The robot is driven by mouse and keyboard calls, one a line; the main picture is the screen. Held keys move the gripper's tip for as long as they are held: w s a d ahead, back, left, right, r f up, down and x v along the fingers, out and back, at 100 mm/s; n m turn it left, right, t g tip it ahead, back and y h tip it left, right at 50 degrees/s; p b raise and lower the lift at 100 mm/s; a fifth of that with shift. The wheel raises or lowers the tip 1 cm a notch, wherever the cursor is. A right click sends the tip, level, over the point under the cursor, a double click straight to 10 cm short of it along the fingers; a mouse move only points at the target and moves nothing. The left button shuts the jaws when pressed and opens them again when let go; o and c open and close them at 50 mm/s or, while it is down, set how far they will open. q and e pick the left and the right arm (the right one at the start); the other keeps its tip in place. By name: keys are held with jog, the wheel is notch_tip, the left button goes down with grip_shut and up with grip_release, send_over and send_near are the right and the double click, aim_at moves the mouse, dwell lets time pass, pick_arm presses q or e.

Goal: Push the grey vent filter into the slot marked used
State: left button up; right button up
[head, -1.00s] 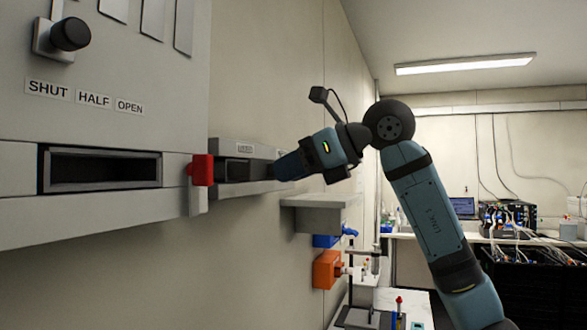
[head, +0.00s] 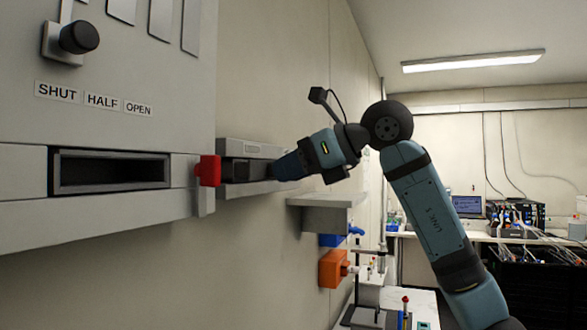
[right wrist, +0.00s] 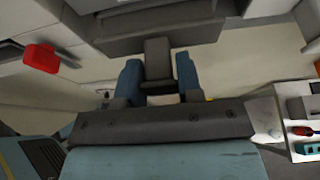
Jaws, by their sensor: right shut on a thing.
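The grey vent filter (right wrist: 158,58) shows in the right wrist view as a grey block between the two blue fingers of my right gripper (right wrist: 158,80). My right gripper is shut on it. The filter's far end meets the edge of the grey slotted wall box (right wrist: 165,38); how deep it sits in a slot cannot be told. In the head view, my right gripper (head: 276,171) is at the right part of this box (head: 250,149), and the filter is hidden there. A small label on the box is too small to read. My left gripper is not in view.
A red block (head: 208,170) sits just left of the slotted box, beside a large grey cabinet (head: 130,210) with a dark opening. A grey shelf (head: 325,200) and an orange block (head: 332,268) are on the wall below my right arm. The room's right side holds benches.

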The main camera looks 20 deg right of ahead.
jog(key=shift+w+a+p, duration=0.35)
jog(key=shift+w+a, duration=0.45)
jog(key=shift+w, duration=0.2)
dwell(1.5)
jog(key=o, duration=1)
jog(key=shift+s, duration=0.1)
jog(key=b+v, duration=0.2)
jog(key=v, duration=1.1)
jog(key=shift+s+d+r, duration=0.2)
jog(key=shift+s+r, duration=0.05)
jog(key=shift+r, duration=0.05)
